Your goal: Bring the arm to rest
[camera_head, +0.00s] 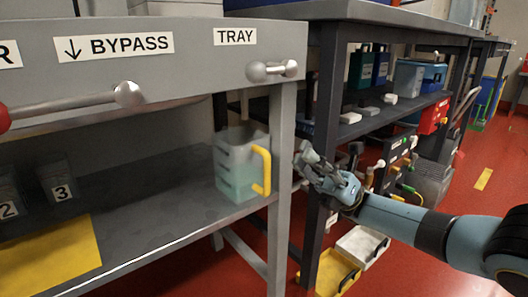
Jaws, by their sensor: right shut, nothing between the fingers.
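My right arm comes in from the lower right. Its gripper (303,158) is shut and empty, held in the gap just right of the grey bench's front leg (281,190). It looks close to the leg; I cannot tell whether it touches. My left gripper is not in view.
The grey bench (190,60) carries BYPASS and TRAY labels and metal levers (128,94). On its lower shelf stands a translucent container with a yellow handle (261,170). A dark rack (335,110) holds several boxes. A yellow bin (330,272) and white bin (362,245) are on the red floor.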

